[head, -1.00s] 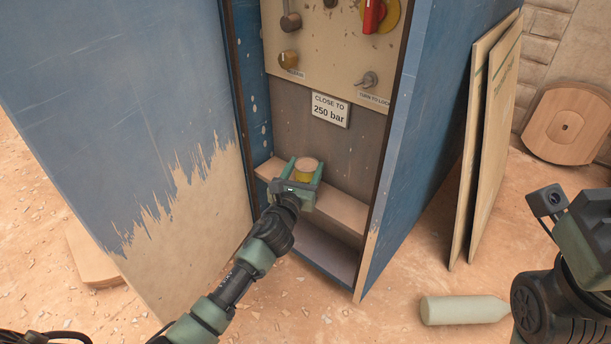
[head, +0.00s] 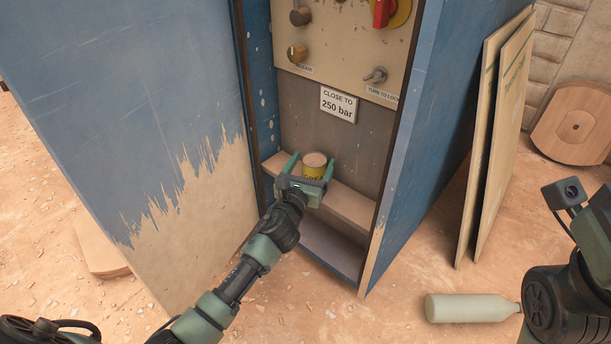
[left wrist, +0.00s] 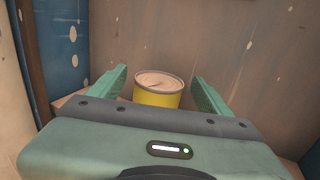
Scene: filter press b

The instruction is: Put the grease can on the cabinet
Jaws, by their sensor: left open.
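The grease can (head: 314,168) is a short yellow can with a pale tan top. It stands upright on the wooden shelf (head: 345,204) inside the open blue cabinet (head: 413,170), close to the back panel. In the left wrist view the can (left wrist: 158,95) is between and slightly beyond my left fingers, with a gap on each side. My left gripper (head: 310,163) is open, reaching in from the front, its palm short of the can. The can's lower part is hidden behind the palm. Only part of my right arm shows at the right edge; its fingers are not seen.
The cabinet door (head: 130,130) stands open on the left. Above the shelf are knobs, a red switch (head: 384,12) and a "250 bar" sign (head: 338,104). Boards (head: 492,140) lean at the right. A pale bottle (head: 470,308) lies on the floor.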

